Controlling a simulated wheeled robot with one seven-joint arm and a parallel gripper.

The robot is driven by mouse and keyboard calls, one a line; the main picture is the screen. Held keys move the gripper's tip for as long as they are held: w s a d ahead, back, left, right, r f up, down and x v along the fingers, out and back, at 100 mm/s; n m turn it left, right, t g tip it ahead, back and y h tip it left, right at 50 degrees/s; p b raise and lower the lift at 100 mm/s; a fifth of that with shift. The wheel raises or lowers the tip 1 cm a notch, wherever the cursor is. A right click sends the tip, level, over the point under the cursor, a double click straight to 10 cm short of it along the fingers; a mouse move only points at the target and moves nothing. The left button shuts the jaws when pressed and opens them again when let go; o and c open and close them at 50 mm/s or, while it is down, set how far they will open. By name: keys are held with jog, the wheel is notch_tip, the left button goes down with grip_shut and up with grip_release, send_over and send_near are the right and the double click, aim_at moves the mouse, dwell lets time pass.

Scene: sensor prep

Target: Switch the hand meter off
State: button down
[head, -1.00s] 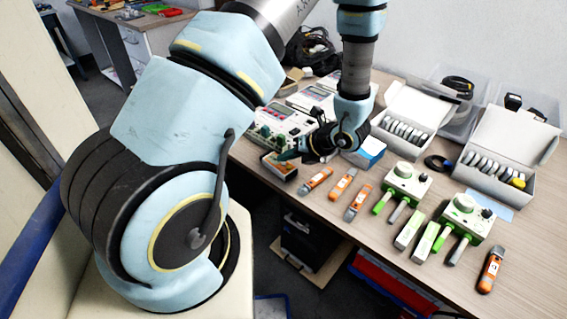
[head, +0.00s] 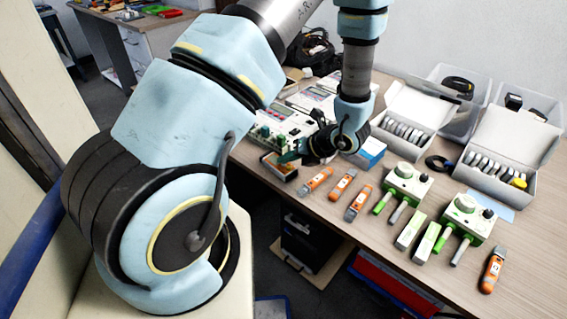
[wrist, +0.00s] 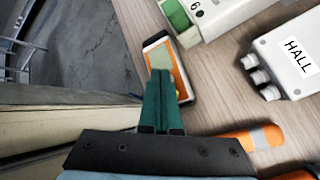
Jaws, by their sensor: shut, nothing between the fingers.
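In the head view my gripper (head: 290,156) is small and partly hidden.
A white box marked HALL (wrist: 290,55) and a white unit with a green terminal (wrist: 205,15) lie close right. Orange hand tools (head: 343,184) lie beside the meter. Green-and-white instruments (head: 405,185) and open boxes (head: 510,155) stand further right. The table edge drops off left.

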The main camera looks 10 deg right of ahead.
aim_at(286, 167)
jog(key=shift+r+p, duration=0.5)
jog(key=shift+r, duration=0.3)
notch_tip(286, 167, up, 5)
jog(key=p, duration=0.4)
dwell(0.6)
jog(key=s+a+r+n+g+h, duration=0.2)
jog(key=a+r+n, duration=0.5)
jog(key=n, duration=1)
jog(key=s+a+r+n+g+h, duration=0.2)
jog(key=s+a+r+n+h, duration=0.2)
jog(key=r+n, duration=0.7)
jog(key=a+n+h, duration=0.1)
jog(key=a+n, duration=0.1)
jog(key=n, duration=0.4)
jog(key=shift+s+a, duration=0.3)
jog(key=shift+a, duration=0.05)
